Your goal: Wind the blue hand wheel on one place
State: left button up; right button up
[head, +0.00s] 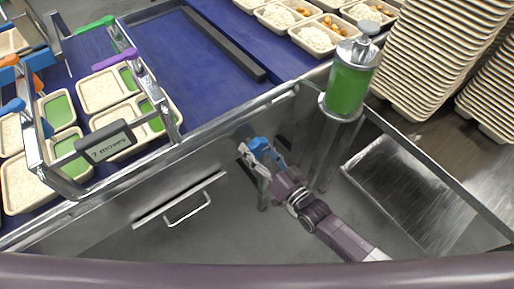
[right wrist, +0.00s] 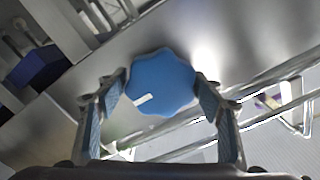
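The blue hand wheel (head: 259,145) is on the metal front of the line, below its edge; it has a scalloped rim. In the right wrist view the wheel (right wrist: 161,82) shows its face, with a white mark at its lower left. My right gripper (head: 264,156) is at the wheel. In the right wrist view the right gripper's fingers (right wrist: 160,84) are spread, one on each side of the wheel, with their tips close to its rim. I cannot tell whether they touch it. My left gripper is out of view.
A blue belt (head: 190,66) carries trays (head: 102,92) with rice and green compartments. A frame with a "7 moves" sign (head: 108,141) stands over it. A green-filled cylinder (head: 349,88) stands right of the wheel. Tall tray stacks (head: 430,58) stand at right. A drawer handle (head: 188,208) is at left.

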jog(key=shift+o, duration=1.2)
jog(key=v, duration=1.2)
jog(key=s+d+f+g+h, duration=0.2)
jog(key=s+d+f+h, duration=0.15)
jog(key=f, duration=0.65)
jog(key=s+d+f+n+g+h, duration=0.1)
jog(key=s+d+f+g+h, duration=0.1)
jog(key=d+f, duration=0.5)
jog(key=s+d+f+g+h, duration=0.2)
jog(key=f, duration=1)
jog(key=s+d+f+g+h, duration=0.1)
jog(key=s+f+g, duration=0.1)
jog(key=s+f, duration=0.3)
jog(key=s+d+f+g+h, duration=0.1)
jog(key=s+f+g, duration=0.2)
jog(key=s, duration=1)
jog(key=s+d+f+n+g+h, duration=0.1)
jog(key=s+f+g, duration=0.1)
jog(key=s+f, duration=0.4)
jog(key=s, duration=0.3)
jog(key=shift+s+d+f+g, duration=0.3)
jog(key=shift+s+d, duration=0.05)
jog(key=shift+d, duration=0.05)
